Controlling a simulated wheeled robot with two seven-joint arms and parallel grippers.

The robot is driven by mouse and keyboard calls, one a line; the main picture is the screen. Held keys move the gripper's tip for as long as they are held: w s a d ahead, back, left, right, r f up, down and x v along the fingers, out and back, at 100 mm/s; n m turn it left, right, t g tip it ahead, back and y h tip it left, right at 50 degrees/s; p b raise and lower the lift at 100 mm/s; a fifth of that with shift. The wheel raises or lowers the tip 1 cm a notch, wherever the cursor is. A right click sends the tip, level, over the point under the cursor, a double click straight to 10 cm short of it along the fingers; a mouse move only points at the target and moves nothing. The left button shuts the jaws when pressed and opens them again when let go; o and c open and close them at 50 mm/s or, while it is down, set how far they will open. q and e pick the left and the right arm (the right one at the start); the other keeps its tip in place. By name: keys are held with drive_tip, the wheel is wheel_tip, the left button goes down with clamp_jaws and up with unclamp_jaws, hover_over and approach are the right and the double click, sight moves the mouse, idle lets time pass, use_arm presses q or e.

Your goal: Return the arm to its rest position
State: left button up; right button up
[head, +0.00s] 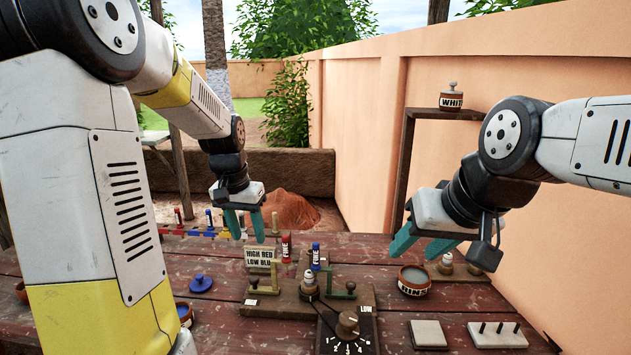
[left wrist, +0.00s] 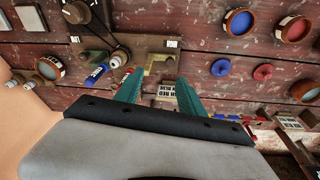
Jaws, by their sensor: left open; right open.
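My left gripper (head: 246,235) comes in from the left in the head view. It is open, with teal fingers pointing down and nothing between them, and appears above the back part of the wooden table (head: 215,318). In the left wrist view its spread fingers (left wrist: 157,92) are over the sign and the wooden board. My right gripper (head: 414,252) is open and tilted down at the right, with nothing visible between its fingers. It appears close above the rinse bowl (head: 414,281).
A board with a dial (head: 347,324) holds red (head: 286,248) and blue (head: 316,257) labelled pieces beside a sign (head: 261,257). A blue lid (head: 201,283) lies left. A white-labelled jar (head: 451,97) stands on a shelf by the wall. Pale blocks (head: 427,334) lie front right.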

use_arm(q)
drive_tip(key=s+d+r+t, duration=0.1)
drive_tip(key=s+r, duration=0.2)
drive_tip(key=s, duration=0.3)
drive_tip(key=s+d+r+n+t+h, duration=0.1)
drive_tip(key=s+d+r+t, duration=0.1)
drive_tip(key=s, duration=0.5)
drive_tip(key=s+d+r+t, duration=0.1)
drive_tip(key=s+r, duration=0.4)
drive_tip(key=s, duration=0.1)
drive_tip(key=shift+s+d+n, duration=0.2)
drive_tip(key=shift+n, duration=0.2)
